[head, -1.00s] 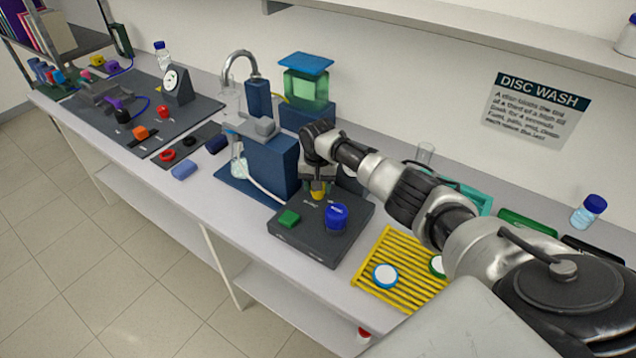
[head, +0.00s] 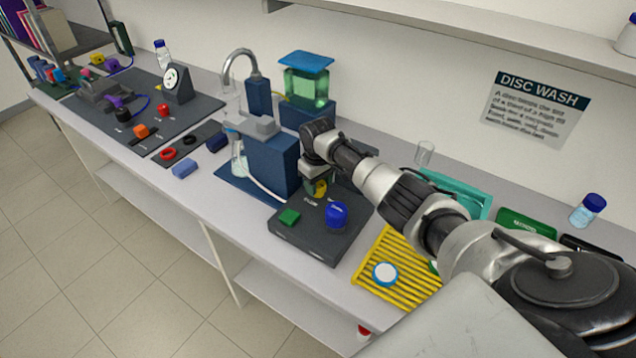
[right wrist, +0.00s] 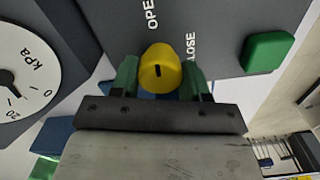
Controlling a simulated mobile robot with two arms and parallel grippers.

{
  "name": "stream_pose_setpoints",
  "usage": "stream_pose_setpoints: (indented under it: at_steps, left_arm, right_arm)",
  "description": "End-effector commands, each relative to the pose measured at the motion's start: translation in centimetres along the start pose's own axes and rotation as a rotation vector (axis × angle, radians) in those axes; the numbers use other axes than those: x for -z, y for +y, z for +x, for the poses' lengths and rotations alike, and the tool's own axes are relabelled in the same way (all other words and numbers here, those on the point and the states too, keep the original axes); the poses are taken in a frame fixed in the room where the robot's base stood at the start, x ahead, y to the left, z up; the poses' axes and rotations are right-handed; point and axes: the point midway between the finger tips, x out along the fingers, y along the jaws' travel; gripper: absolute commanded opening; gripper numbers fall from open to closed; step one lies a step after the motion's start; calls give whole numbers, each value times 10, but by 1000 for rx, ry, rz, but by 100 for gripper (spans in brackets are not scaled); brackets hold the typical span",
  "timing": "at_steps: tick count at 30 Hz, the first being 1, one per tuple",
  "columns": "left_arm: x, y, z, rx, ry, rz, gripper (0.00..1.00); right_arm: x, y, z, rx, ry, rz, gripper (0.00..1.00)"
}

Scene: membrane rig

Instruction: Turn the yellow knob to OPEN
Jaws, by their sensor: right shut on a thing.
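The yellow knob (right wrist: 160,68) stands on the dark control box (head: 305,245). In the right wrist view it sits between the two green fingertips of my right gripper (right wrist: 160,76), which is shut on it. The knob face carries a short dark mark, roughly upright in that view. The labels OPEN (right wrist: 151,14) and CLOSE (right wrist: 191,50) are printed on the box; OPEN is above the knob, CLOSE to its right. In the head view the knob (head: 320,188) is partly hidden by my right gripper (head: 318,185). My left gripper is not in view.
A blue knob (head: 336,214) and a green button (head: 289,217) are on the same box, close to the gripper. A kPa gauge (right wrist: 25,75) shows in the wrist view. A yellow rack (head: 375,292) with a blue-rimmed disc (head: 385,274) lies to the right.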

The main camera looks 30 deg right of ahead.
Motion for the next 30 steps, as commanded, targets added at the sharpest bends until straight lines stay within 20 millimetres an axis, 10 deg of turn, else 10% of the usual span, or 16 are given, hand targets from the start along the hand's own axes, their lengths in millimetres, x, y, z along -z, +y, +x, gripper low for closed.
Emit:
stream_pose_setpoints:
  at_steps: [21,22,30]
  left_arm:
    - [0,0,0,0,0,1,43]
    - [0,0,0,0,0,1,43]
    - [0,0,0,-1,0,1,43]
  right_arm:
    - [1,0,-2,0,4,-79,22]
    - [1,0,-2,0,4,-79,47]
    - [0,0,-1,0,2,-77,71]
